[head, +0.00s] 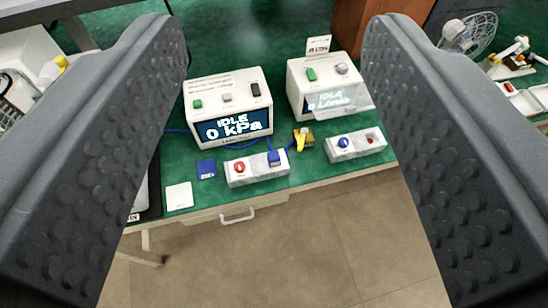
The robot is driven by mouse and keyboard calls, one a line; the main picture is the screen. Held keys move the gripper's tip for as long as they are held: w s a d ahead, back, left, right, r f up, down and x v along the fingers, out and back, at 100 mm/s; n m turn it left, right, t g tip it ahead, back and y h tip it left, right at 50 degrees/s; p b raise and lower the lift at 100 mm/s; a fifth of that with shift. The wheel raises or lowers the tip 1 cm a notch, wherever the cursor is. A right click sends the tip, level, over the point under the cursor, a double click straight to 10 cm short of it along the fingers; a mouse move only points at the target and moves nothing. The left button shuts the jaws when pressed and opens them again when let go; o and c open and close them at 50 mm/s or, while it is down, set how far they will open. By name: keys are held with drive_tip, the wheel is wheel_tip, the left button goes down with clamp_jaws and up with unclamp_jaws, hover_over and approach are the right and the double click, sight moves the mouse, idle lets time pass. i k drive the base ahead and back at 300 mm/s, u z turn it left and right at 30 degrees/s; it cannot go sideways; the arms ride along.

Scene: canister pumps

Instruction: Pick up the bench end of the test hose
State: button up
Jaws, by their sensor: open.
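My gripper (275,52) is open and empty, its two dark padded fingers wide apart on either side of the green bench. A thin blue hose (286,149) shows in short stretches around the left white box and near a yellow piece (301,140). A blue connector (274,157) sits at the right of a pale block (245,176) with a red round fitting. The hose appears to run to this connector; parts of it are hidden behind the box. I cannot tell for sure which piece is its bench end.
A white box (228,85) reads "IDLE 0 kPa"; another white box (318,72) stands to its right. A second pale block (343,148) has a blue fitting. A blue tag (206,169) and a white card (179,196) lie left. A fan (472,33) stands back right.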

sight(274, 159)
drive_tip(key=u, duration=1.35)
drive_tip(key=k, duration=0.95)
drive_tip(key=z, duration=1.4)
drive_tip(key=i, duration=1)
